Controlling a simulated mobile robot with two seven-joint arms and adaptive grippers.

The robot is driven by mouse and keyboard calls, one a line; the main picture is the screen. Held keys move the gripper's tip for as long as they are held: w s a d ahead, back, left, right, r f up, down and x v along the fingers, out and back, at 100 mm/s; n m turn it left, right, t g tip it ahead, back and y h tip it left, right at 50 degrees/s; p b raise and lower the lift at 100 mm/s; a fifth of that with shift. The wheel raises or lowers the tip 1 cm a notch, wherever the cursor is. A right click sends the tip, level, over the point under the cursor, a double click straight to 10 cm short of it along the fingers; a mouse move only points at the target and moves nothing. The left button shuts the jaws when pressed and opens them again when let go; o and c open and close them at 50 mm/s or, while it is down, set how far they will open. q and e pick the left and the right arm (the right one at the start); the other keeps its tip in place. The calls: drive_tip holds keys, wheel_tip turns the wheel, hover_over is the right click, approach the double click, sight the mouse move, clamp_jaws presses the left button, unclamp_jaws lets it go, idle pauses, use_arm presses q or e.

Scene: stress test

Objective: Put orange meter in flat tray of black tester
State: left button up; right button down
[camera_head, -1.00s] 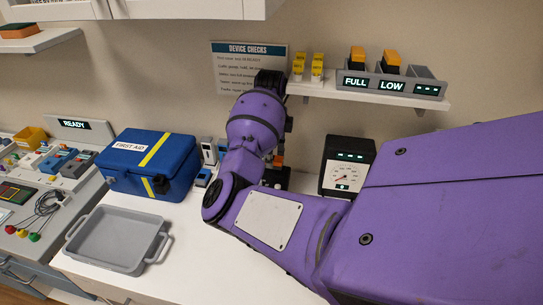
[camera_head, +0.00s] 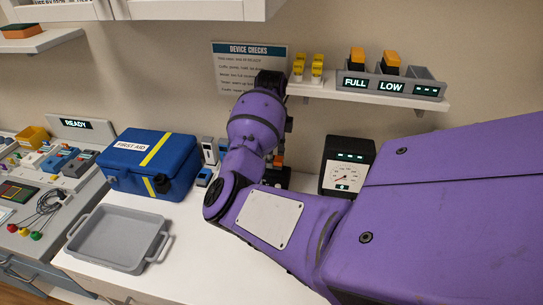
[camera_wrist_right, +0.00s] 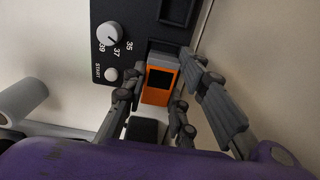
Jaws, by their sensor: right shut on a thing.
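The orange meter (camera_wrist_right: 160,83), with a dark screen on its face, sits between the fingers of my right gripper (camera_wrist_right: 163,76) in the right wrist view. The gripper is shut on it. The black tester (camera_wrist_right: 132,14) lies just beyond the meter, with a white knob, a START button and dark recesses. I cannot tell whether the meter touches it. In the head view my purple right arm hides most of this spot; a small orange patch (camera_head: 278,161) shows beside the wrist. My left gripper is not in view.
A black gauge box (camera_head: 347,166) stands right of my gripper. A blue first aid case (camera_head: 150,164) and an empty grey tray (camera_head: 100,238) are on the left. A wall shelf (camera_head: 370,98) with a FULL/LOW holder is above. The white counter (camera_head: 205,250) before the tray is clear.

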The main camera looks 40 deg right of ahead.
drive_tip(key=shift+f, duration=1.15)
idle(0.5)
drive_tip(key=c, duration=1.3)
unclamp_jaws()
drive_tip(key=shift+c, duration=0.2)
drive_tip(key=shift+r, duration=0.1)
wheel_tip(320, 180, up, 12)
